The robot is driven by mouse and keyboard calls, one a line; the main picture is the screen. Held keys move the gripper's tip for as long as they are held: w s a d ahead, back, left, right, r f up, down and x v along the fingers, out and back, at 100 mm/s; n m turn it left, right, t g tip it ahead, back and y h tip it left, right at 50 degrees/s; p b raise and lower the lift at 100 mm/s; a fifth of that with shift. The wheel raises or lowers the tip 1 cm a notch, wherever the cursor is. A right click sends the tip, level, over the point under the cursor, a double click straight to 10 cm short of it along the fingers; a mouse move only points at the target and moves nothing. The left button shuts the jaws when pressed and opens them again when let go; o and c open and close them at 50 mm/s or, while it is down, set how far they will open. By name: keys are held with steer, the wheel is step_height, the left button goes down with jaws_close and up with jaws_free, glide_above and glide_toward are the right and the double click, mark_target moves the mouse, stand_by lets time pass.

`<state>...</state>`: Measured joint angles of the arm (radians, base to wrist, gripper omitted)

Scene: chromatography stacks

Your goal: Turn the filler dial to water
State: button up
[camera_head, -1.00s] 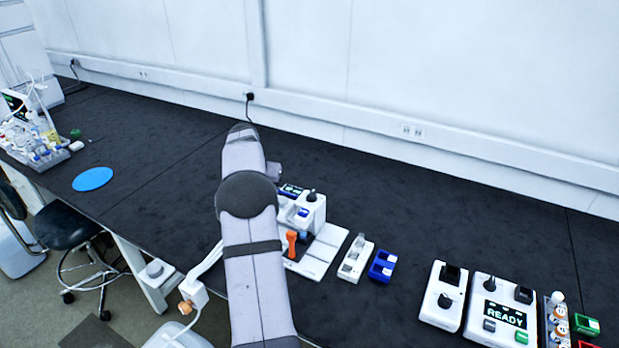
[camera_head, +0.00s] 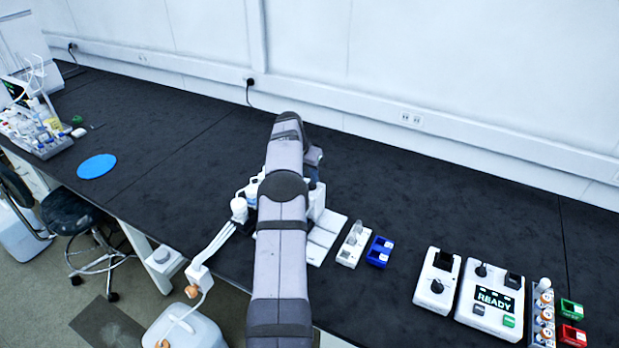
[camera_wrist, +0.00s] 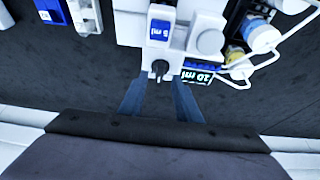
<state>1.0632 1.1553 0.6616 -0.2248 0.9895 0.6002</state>
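The filler is a white unit (camera_wrist: 207,36) in the wrist view with a blue "5 ml" label (camera_wrist: 160,30) and a small lit screen (camera_wrist: 197,76). Its dial is a small black knob (camera_wrist: 160,68) near the unit's lower edge. My gripper (camera_wrist: 160,82) is open, its two grey-blue fingers apart at either side of the dial's line. The dial shows between and just past the fingertips; I cannot tell whether they touch it. In the head view my arm hides most of the filler, and only part of its white side shows (camera_head: 318,196).
White tubes and bottles (camera_head: 239,208) stand left of the filler. A white holder (camera_head: 352,249) and a blue rack (camera_head: 380,252) are to its right. Farther right are a white dial box (camera_head: 437,285) and a unit reading READY (camera_head: 493,299). The bench behind is clear.

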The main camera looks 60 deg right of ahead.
mark_target(311, 182)
steer(key=shift+p+x, duration=0.85)
steer(key=shift+x, duration=1.05)
steer(key=shift+c, duration=0.2)
jaws_close()
